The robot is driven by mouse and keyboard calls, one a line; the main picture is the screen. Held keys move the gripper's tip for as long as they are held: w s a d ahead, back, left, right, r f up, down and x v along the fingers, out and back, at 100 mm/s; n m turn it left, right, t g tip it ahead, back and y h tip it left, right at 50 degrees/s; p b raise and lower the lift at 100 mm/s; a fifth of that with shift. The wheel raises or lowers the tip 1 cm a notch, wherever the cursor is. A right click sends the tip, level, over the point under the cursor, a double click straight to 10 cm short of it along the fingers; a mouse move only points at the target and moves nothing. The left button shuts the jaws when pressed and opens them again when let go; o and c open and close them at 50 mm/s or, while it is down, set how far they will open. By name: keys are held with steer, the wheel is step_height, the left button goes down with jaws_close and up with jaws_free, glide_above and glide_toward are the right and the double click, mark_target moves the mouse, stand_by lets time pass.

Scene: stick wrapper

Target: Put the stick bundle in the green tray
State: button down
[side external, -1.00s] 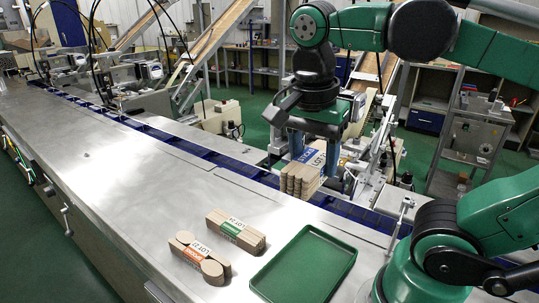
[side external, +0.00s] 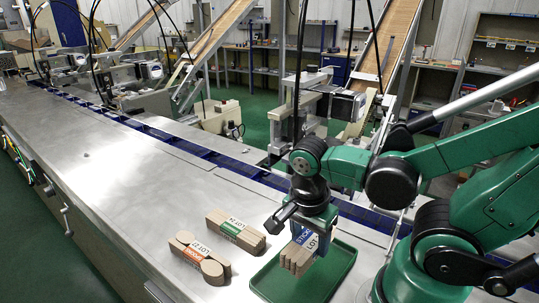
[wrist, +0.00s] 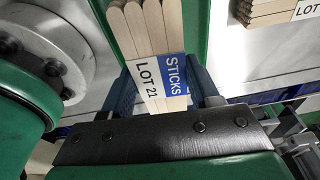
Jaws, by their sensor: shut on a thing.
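The stick bundle (side external: 297,258) is a stack of pale wooden sticks with a blue and white label reading "STICKS" and "LOT 21". My gripper (side external: 313,232) is shut on it and points down over the green tray (side external: 338,268). In the wrist view the bundle (wrist: 150,45) sits between the two fingers (wrist: 163,92), with its sticks reaching away from the palm. The bundle overlaps the left rear part of the tray in the side view. I cannot tell whether it touches the tray floor. The tray is otherwise empty where visible.
A green-labelled wooden bundle (side external: 234,230) and an orange-labelled, round-ended bundle (side external: 200,257) lie on the steel table left of the tray. A blue conveyor channel (side external: 190,150) runs behind.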

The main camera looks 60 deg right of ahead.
mark_target(304, 245)
steer(key=shift+f, duration=2.55)
steer(key=shift+c, duration=1.1)
jaws_free()
steer(key=shift+r, duration=0.1)
steer(key=shift+a+r, duration=0.3)
steer(key=shift+r, duration=1.6)
steer(key=shift+a+r, duration=0.3)
steer(key=shift+r, duration=1.6)
steer(key=shift+a+r, duration=0.3)
steer(key=shift+r, duration=1.6)
steer(key=w+n+t+y, duration=0.1)
steer(key=w+n+t, duration=0.6)
steer(key=n, duration=1.2)
steer(key=shift+w+r+y, duration=0.25)
steer(key=shift+w+y, duration=0.15)
steer(key=shift+w, duration=0.5)
